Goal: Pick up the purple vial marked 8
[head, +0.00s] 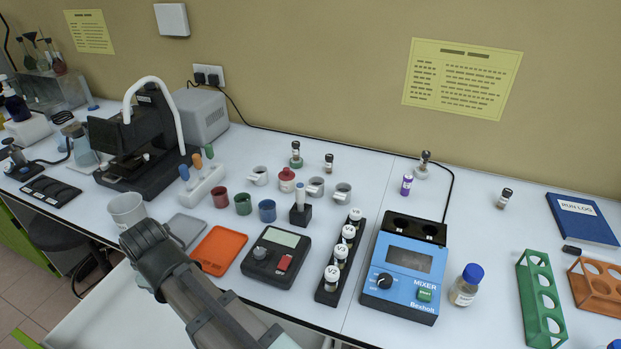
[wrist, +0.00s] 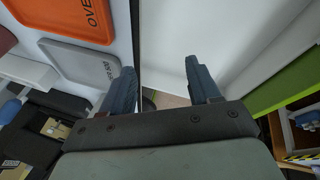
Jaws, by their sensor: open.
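The purple vial (head: 406,184) stands upright on the white table in the head view, behind the blue mixer and right of the middle. It has a pale label, and its number is too small to read. My gripper (wrist: 158,80) is open and empty in the wrist view, with its two dark fingers apart over the table's front edge. It is far to the left of the vial and nearer the front. The vial is not in the wrist view.
The blue mixer (head: 402,268) and a black rack (head: 329,292) of white-capped vials stand in front of the purple vial. Dark-capped vials (head: 424,160) are nearby. An orange tray (head: 219,250) and a grey tray (wrist: 80,62) lie near my gripper.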

